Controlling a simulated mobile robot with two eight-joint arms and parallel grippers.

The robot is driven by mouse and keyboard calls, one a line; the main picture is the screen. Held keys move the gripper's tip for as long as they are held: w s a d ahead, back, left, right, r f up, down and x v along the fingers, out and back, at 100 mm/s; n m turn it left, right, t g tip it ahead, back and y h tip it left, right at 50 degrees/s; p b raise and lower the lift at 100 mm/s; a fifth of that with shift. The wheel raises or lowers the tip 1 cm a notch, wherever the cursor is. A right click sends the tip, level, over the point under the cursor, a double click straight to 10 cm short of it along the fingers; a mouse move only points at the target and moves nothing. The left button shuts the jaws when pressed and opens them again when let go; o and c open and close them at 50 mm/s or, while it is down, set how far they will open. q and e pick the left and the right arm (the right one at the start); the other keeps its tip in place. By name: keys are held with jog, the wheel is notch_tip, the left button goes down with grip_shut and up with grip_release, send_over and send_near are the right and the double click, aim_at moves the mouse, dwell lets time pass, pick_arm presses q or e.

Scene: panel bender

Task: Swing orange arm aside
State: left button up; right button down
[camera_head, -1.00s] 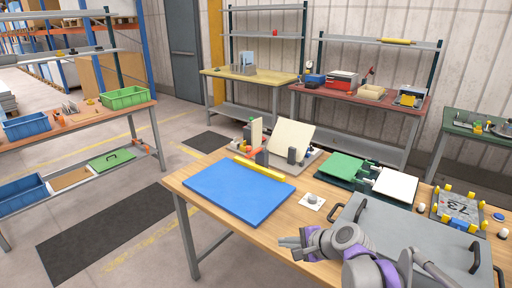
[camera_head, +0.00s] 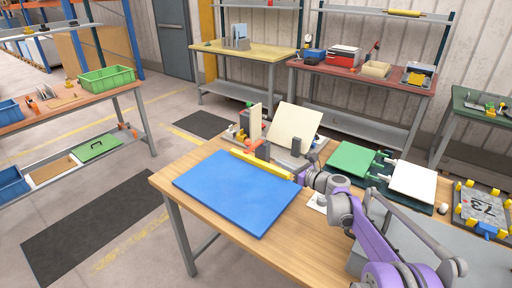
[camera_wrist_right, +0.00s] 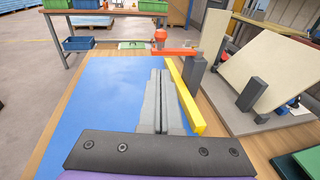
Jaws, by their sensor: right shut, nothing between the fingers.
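The orange arm (camera_head: 254,144) sticks out from a grey post (camera_head: 262,152) behind the blue panel, near the yellow bar. In the right wrist view the orange arm (camera_wrist_right: 172,51) reaches left from the top of the post (camera_wrist_right: 195,72), with a round orange knob (camera_wrist_right: 160,36) at its left end. My right gripper (camera_head: 300,177) is at the right end of the yellow bar, over the blue panel's right corner. In the wrist view its fingers (camera_wrist_right: 160,74) are together and empty, pointing toward the orange arm, short of it. My left gripper is not in view.
The blue panel (camera_head: 235,190) lies on the wooden table, with the yellow bar (camera_head: 262,164) along its back edge. A tilted cream board (camera_head: 295,128) stands behind. Green (camera_head: 352,158) and white (camera_head: 414,178) plates sit to the right.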

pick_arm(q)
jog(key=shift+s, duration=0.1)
pick_arm(e)
jog(key=shift+s, duration=0.1)
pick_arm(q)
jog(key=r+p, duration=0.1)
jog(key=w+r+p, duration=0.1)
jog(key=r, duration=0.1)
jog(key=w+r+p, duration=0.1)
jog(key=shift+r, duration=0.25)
pick_arm(e)
jog(key=r+x, duration=0.1)
jog(key=x, duration=1.3)
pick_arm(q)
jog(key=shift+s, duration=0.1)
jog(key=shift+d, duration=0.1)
pick_arm(e)
jog(key=shift+a, duration=0.15)
